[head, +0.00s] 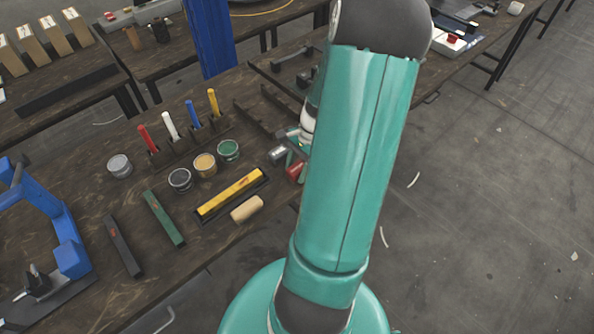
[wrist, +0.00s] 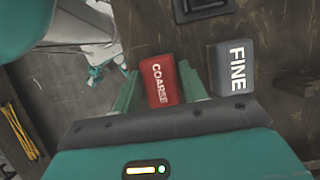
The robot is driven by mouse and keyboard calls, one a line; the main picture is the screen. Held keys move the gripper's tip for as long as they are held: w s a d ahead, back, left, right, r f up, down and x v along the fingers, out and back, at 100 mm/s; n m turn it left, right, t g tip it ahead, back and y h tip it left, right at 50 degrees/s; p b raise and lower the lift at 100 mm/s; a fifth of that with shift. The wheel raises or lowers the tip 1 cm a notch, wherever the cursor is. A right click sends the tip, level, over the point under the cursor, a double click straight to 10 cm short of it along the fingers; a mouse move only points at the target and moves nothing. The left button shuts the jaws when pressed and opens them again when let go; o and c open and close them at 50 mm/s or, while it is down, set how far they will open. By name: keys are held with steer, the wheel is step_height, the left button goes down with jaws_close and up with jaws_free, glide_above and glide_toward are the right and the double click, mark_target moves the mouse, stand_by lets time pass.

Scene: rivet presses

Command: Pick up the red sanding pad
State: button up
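The red sanding pad (wrist: 164,81), marked COARSE, lies between the two fingers of my gripper (wrist: 160,90) in the wrist view. A narrow gap shows between the pad and the left finger; the right finger is close beside the pad's other side. My gripper looks open around it. In the head view the red pad (head: 296,170) shows near the table's right edge, partly hidden by my arm. My gripper there is mostly hidden behind the arm.
A grey pad marked FINE (wrist: 236,69) lies right beside my right finger. A darker pad (wrist: 201,9) lies beyond. On the table (head: 100,190) are paint tins (head: 205,165), a yellow level (head: 230,193), a tan block (head: 246,209) and a blue press (head: 65,240).

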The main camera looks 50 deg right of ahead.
mark_target(293, 170)
steer(key=c, duration=0.6)
steer(key=shift+r, duration=0.45)
step_height(293, 170, up, 2)
steer(key=shift+r, duration=0.15)
steer(key=s+a+r, duration=0.2)
steer(key=s+r, duration=0.1)
steer(key=s, duration=0.1)
steer(key=s+a+r, duration=0.2)
steer(key=s+r, duration=0.1)
steer(key=s, duration=0.1)
steer(key=s+a+r, duration=0.3)
steer(key=s, duration=0.1)
steer(key=shift+s+r, duration=0.15)
steer(key=shift+r, duration=0.25)
